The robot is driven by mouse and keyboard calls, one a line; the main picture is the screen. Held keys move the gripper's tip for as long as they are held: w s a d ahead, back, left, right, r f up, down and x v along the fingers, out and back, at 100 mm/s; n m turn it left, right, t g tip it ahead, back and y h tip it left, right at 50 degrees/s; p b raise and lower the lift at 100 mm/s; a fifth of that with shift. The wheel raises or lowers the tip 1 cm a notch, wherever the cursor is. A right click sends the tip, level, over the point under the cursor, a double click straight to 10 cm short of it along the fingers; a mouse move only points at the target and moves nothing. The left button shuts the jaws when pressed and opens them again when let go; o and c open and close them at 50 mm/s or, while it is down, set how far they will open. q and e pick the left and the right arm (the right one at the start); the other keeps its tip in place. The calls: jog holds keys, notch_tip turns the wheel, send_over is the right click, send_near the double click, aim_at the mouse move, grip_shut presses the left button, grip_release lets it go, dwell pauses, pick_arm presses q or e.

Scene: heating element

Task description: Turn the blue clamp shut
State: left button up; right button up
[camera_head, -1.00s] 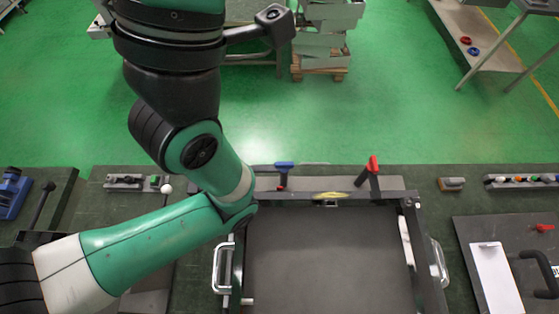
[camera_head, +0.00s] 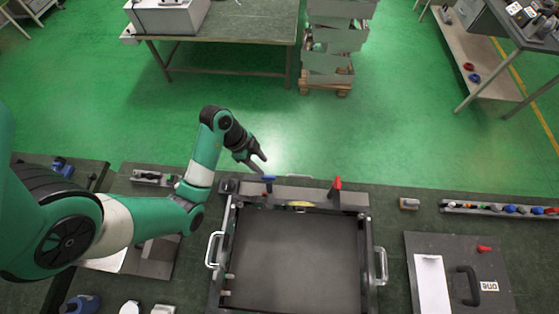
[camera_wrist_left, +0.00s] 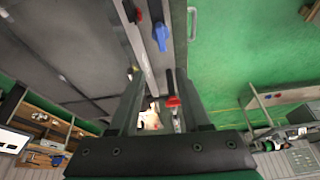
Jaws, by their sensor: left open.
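The blue clamp (camera_head: 268,179) stands on the far rail of the dark metal frame (camera_head: 300,257), left of the red clamp (camera_head: 337,184). My left gripper (camera_head: 262,165) is open and empty, just above and behind the blue clamp. I cannot tell whether a finger touches it. In the left wrist view, the open fingers (camera_wrist_left: 155,100) reach upward in the picture. The blue clamp (camera_wrist_left: 161,37) lies beyond their tips, and a red handle (camera_wrist_left: 172,101) shows between the fingers. My right gripper is not in view.
The frame has metal handles on its left (camera_head: 213,250) and right (camera_head: 381,266) sides. A dark panel with a white sheet (camera_head: 433,284) and a black handle lies to the right. A rack of small coloured parts (camera_head: 500,208) is at the bench's far right edge. Green floor lies behind the bench.

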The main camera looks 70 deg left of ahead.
pick_arm(q)
jog(key=s+a+r+n, duration=0.1)
jog(key=s+a, duration=0.1)
jog(key=s, duration=0.1)
jog(key=b, duration=0.6)
send_over(268, 176)
jog(key=s+a, duration=0.1)
jog(key=s, duration=0.2)
jog(key=f, duration=0.6)
jog(key=shift+w+a, duration=0.15)
jog(key=shift+w, duration=0.05)
jog(key=b+x, duration=0.1)
jog(key=x, duration=0.3)
jog(key=shift+w, duration=0.1)
jog(key=shift+w+f, duration=0.25)
jog(key=shift+f, duration=0.25)
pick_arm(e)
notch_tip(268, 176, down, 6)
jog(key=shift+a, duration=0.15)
pick_arm(q)
grip_shut()
